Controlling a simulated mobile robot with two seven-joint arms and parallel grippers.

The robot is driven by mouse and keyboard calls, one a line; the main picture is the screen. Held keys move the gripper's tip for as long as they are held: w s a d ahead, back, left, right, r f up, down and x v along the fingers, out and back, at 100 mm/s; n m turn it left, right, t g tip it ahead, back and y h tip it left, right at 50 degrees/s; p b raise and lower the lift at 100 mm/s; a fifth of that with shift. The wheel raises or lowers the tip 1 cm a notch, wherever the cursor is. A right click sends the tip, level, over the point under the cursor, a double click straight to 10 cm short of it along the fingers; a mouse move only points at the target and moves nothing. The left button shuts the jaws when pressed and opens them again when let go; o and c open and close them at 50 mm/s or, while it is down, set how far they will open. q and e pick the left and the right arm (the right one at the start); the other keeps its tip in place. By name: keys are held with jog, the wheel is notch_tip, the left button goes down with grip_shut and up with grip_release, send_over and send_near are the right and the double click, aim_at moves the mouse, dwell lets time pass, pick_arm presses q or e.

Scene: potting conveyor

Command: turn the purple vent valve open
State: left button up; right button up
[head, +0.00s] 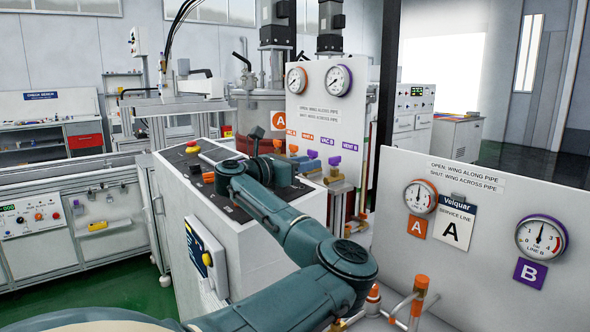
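The purple vent valve (335,160) has a purple wing handle on brass fittings, right of the other valves on the back panel. A purple VENT B label (351,147) is beside it. A second purple valve (312,155) is just to its left, by the VAC B label (328,141). I cannot tell the wing's angle at this size. My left gripper (300,165) is just left of and slightly below the purple valves. Its fingers are small and dark, and their opening is unclear. I cannot tell whether it touches a valve. My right gripper is not in view.
Two orange valves (293,149) stand left of the purple ones. The back panel (318,112) carries two gauges. A white console (190,215) lies below my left arm. A nearer panel (475,215) with gauges and orange-handled pipes (419,283) stands at right.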

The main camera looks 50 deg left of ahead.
pick_arm(q)
jog(key=shift+s+a, duration=0.15)
jog(key=shift+s, duration=1.4)
